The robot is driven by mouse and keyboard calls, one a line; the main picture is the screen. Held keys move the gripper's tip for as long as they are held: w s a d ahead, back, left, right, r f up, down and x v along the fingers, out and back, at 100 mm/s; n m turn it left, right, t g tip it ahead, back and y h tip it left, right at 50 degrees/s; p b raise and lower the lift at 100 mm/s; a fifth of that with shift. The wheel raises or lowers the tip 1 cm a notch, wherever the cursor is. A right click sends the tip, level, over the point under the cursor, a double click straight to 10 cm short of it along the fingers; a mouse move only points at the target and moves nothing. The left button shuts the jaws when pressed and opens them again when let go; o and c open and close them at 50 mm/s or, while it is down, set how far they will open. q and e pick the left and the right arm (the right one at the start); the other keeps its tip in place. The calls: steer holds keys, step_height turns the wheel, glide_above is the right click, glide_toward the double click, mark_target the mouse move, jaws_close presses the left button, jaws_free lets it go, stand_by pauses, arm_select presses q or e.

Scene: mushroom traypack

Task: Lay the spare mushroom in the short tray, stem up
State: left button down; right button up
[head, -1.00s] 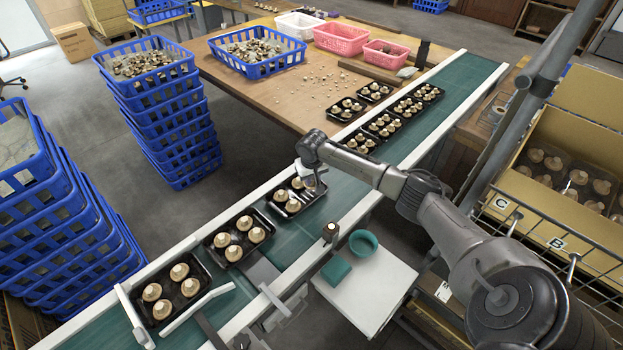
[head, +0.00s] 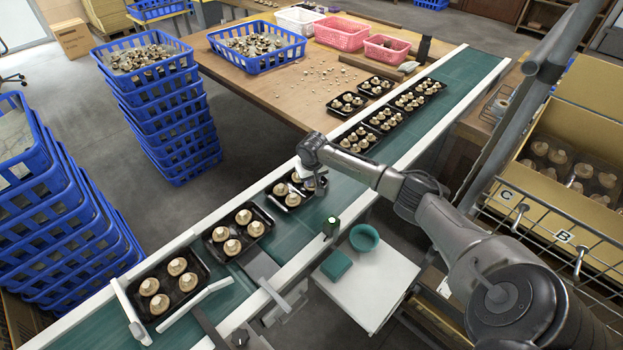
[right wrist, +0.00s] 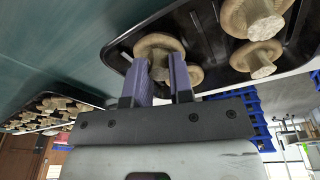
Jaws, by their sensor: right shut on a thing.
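My right gripper (right wrist: 160,80) is shut on a mushroom (right wrist: 158,42), which shows between its two purple fingers in the right wrist view. The held mushroom's stem side faces the gripper, like the stems of its neighbours. It is over or in a black tray (right wrist: 112,48); I cannot tell whether it touches the bottom. Other mushrooms (right wrist: 255,58) stand stem up in that tray. In the head view the same tray (head: 270,203) is on the green conveyor, and my right gripper (head: 314,184) is at its right end, partly hiding it. My left gripper is not in view.
Two black trays with mushrooms, a middle one (head: 227,262) and a front one (head: 158,263), are nearer on the belt. A post with a green light (head: 332,222) stands at the conveyor edge beside a teal bowl (head: 364,237). More filled trays (head: 362,138) are farther back.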

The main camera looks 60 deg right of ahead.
steer(key=shift+f, duration=0.3)
steer(key=o, duration=0.8)
step_height(320, 180, up, 14)
steer(key=s+a+p, duration=0.1)
steer(key=p, duration=0.2)
steer(key=shift+s+a+f+p, duration=0.2)
steer(key=shift+a+p, duration=0.1)
steer(key=shift+p, duration=0.05)
